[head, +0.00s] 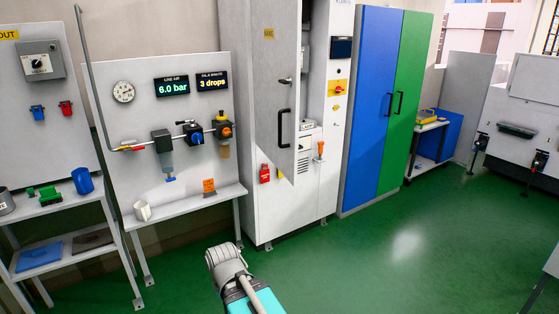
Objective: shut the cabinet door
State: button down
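The light grey cabinet (322,190) stands at the back, in the middle of the head view. Its door (267,75) stands ajar, with its free right edge swung out from the body, so a strip of the interior shows to the right of it. The door carries a small yellow label, a latch and a black bar handle (284,128). Part of my arm, teal with a grey ribbed end, rises from the bottom edge in front of the cabinet, apart from the door. My gripper's fingers do not show.
Left of the cabinet is a panel (110,75) with a gauge, displays and air fittings above a narrow shelf. A blue and green locker (372,90) stands to the right. A red tag (265,173) hangs low on the cabinet. Open green floor (400,250) lies in front.

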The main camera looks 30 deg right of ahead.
aim_at(277, 24)
jog(key=i, duration=0.9)
jog(key=z, duration=0.05)
